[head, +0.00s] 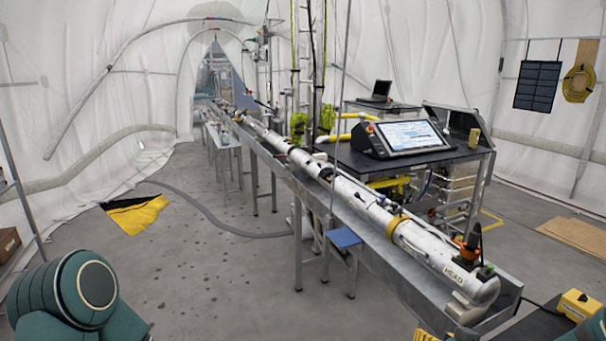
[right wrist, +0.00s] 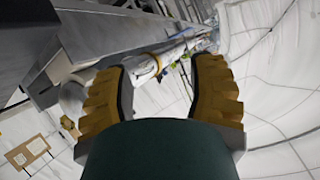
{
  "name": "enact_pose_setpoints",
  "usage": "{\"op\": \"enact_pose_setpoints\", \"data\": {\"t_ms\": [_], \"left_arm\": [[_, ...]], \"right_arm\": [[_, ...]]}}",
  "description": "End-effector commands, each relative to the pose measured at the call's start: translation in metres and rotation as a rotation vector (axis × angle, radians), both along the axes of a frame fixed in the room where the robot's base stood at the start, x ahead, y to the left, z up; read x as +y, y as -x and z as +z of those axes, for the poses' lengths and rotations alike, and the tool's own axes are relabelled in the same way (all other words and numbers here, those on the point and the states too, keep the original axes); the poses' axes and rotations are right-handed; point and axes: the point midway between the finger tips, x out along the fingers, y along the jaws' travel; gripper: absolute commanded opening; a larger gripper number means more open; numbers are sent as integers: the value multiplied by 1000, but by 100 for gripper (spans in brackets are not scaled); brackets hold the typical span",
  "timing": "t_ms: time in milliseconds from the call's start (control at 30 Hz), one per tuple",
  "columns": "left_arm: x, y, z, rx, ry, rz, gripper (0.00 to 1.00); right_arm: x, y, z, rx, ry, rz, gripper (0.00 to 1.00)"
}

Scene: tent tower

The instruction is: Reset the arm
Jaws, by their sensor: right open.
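My right gripper (right wrist: 158,72) shows in the right wrist view with its two yellow ridged fingers spread apart. No object sits between the fingers. Beyond the gap I see the long white tube (right wrist: 172,52), apart from the fingers as far as I can tell. In the head view my left arm (head: 75,290) shows as a dark green rounded link at the lower left. My left gripper is outside the view. Small yellow parts at the bottom edge of the head view may be my right fingers, but I cannot tell.
A long metal trough (head: 375,245) carries the white tube (head: 345,190) diagonally across the room. A bench with a touchscreen console (head: 410,136) stands behind it. A yellow case (head: 579,305) sits at the lower right.

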Motion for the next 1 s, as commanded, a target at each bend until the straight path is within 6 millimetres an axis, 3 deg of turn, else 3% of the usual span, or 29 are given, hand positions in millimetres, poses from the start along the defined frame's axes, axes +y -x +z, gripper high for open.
{"op": "enact_pose_setpoints", "data": {"t_ms": [33,200,300,433,533,667,1000], "left_arm": [[0,0,-11,0,0,0,47],[0,-1,-29,-1,0,-3,47],[0,-1,-39,-2,0,-5,47],[0,-1,-51,-2,0,-6,47],[0,-1,-56,-2,0,-7,47],[0,-1,-59,-3,0,-8,47],[0,-1,-59,-3,0,-8,47]], "right_arm": [[23,4,-37,80,-25,17,56],[87,38,-130,358,-79,58,56],[124,69,-178,528,-96,92,56],[162,114,-225,724,-104,131,56],[180,143,-247,835,-103,152,56],[192,164,-260,916,-101,167,56],[195,169,-261,933,-100,169,56]]}}
